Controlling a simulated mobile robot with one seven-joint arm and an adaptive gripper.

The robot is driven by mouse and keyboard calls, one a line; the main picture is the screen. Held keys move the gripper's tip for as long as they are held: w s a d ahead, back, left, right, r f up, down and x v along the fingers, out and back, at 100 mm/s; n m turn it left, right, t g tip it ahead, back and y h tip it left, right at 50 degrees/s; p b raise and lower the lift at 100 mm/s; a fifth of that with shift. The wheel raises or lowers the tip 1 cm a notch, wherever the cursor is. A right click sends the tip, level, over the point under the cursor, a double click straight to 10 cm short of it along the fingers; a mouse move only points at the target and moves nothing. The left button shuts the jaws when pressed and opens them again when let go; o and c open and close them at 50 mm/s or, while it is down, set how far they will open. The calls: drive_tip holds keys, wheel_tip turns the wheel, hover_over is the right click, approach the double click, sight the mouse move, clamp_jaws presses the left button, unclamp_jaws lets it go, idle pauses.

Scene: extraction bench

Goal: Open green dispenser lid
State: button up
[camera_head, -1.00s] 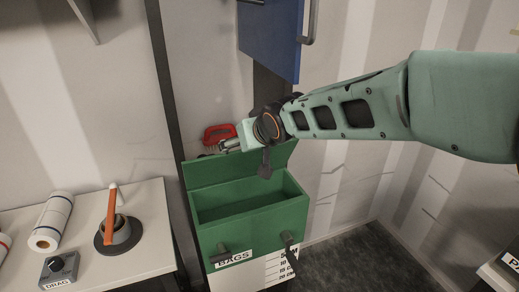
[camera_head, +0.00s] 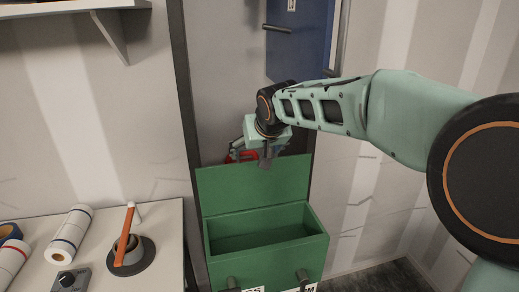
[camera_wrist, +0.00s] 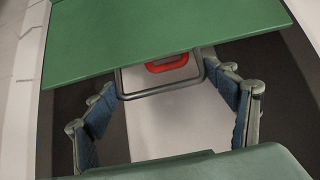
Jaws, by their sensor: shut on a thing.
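The green dispenser (camera_head: 268,262) is an open-topped box, and its inside shows empty. Its green lid (camera_head: 254,182) stands raised along the back edge; its edge also crosses the top of the wrist view (camera_wrist: 165,36). My gripper (camera_head: 250,156) is at the lid's upper edge, reaching behind it. In the wrist view my gripper's fingers (camera_wrist: 168,88) are wide apart, with a grey U-shaped handle (camera_wrist: 160,92) between their tips. The handle comes out from behind the lid. The exact finger contact is hard to see.
A red object (camera_head: 228,158) is behind the lid. A blue cabinet (camera_head: 297,45) hangs above, near my arm. A wall shelf (camera_head: 75,7) is at upper left.

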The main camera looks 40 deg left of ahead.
drive_tip(key=shift+w+a+r, duration=0.4)
drive_tip(key=shift+a+r, duration=0.05)
drive_tip(key=shift+r, duration=0.05)
drive_tip(key=o, duration=1.3)
drive_tip(key=shift+o, duration=1)
drive_tip(key=shift+w+a+f, duration=0.2)
drive_tip(key=shift+a+f, duration=0.05)
drive_tip(key=shift+f, duration=0.1)
drive_tip(key=shift+s+d, duration=0.15)
drive_tip(key=shift+r, duration=0.1)
drive_tip(key=v, duration=1.2)
